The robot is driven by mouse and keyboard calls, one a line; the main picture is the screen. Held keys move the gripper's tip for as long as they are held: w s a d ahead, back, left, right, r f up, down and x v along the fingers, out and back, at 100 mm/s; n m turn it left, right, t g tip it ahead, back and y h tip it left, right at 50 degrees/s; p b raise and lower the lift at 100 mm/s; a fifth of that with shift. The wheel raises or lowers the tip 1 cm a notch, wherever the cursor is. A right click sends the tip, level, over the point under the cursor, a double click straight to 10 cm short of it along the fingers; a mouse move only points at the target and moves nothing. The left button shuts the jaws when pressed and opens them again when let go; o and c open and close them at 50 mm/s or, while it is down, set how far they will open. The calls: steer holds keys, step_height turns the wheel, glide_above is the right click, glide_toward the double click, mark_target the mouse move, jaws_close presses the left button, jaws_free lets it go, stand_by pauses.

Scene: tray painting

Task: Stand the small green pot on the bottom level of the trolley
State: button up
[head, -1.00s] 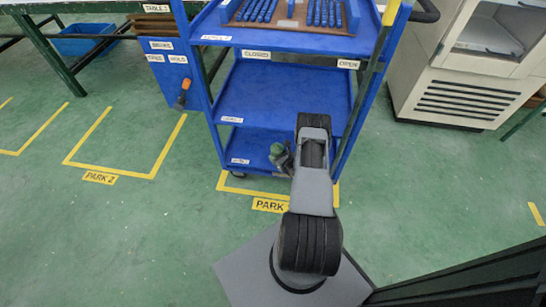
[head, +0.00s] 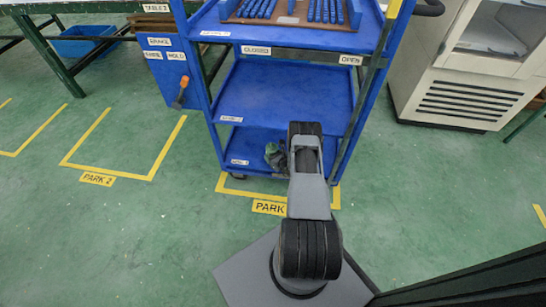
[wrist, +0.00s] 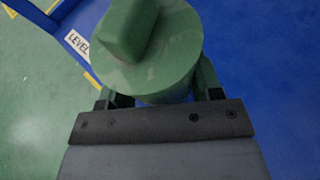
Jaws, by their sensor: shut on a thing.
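The small green pot (wrist: 145,75) fills the upper middle of the wrist view, with a knob on its round top. My gripper (wrist: 160,98) is shut on it, one finger on each side. In the head view the pot (head: 276,155) is small and partly hidden beside my arm, in front of the trolley's bottom level. The blue trolley's bottom level (head: 250,145) carries a label at its left front. In the wrist view the blue bottom level (wrist: 270,60) lies below the pot. I cannot tell whether the pot touches it.
The trolley's middle level (head: 270,95) is bare, close above my arm. Its top holds a board with blue pieces (head: 290,12). Trolley posts flank the opening. A beige cabinet (head: 460,75) stands to the right.

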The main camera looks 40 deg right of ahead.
steer(key=shift+f, duration=0.1)
steer(key=o, duration=0.7)
steer(key=shift+r, duration=0.3)
steer(key=p+v, duration=0.4)
steer(key=v, duration=0.8)
steer(key=shift+f, duration=0.15)
